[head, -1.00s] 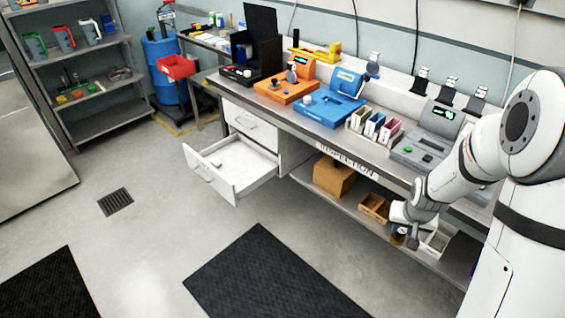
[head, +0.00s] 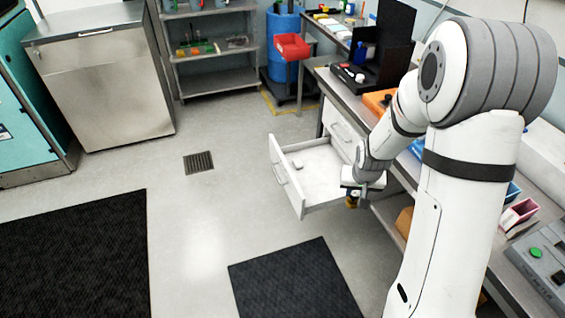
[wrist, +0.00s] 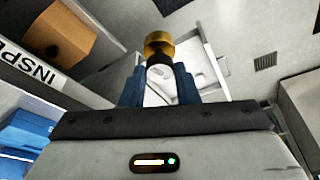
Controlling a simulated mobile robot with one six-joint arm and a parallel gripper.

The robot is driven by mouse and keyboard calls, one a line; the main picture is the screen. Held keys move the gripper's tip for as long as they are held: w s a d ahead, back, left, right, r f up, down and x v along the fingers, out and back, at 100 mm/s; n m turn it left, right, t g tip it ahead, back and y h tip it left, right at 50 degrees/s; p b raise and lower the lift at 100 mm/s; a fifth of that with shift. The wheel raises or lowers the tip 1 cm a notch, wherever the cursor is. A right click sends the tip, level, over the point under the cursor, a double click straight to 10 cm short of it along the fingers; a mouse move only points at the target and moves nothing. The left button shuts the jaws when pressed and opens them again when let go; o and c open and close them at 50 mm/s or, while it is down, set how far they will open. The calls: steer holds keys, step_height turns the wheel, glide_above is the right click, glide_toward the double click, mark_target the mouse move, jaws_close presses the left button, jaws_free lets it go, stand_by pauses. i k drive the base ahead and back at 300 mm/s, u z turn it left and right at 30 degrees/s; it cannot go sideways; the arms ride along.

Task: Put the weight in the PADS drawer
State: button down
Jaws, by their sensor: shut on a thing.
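The weight is a brass-coloured piece with a dark neck; in the wrist view the weight (wrist: 160,42) sits between the blue fingertips of my gripper (wrist: 159,72). My gripper is shut on it. In the head view my gripper (head: 356,192) appears at the near right corner of an open white drawer (head: 316,182), with a bit of the brass weight (head: 352,203) showing below. The drawer also shows beyond the weight in the wrist view (wrist: 205,75). I cannot read a PADS label on it. A small pale object (head: 327,164) lies inside the drawer.
A closed drawer front (head: 343,135) is above the open one. The workbench edge (head: 405,178) runs along the right, with a cardboard box (head: 403,224) on its lower shelf. Clear floor (head: 215,220) and a black mat (head: 295,285) lie left and in front.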

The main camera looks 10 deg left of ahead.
mark_target(310, 188)
steer(key=u, duration=0.2)
steer(key=i, duration=1.35)
steer(key=u, duration=0.1)
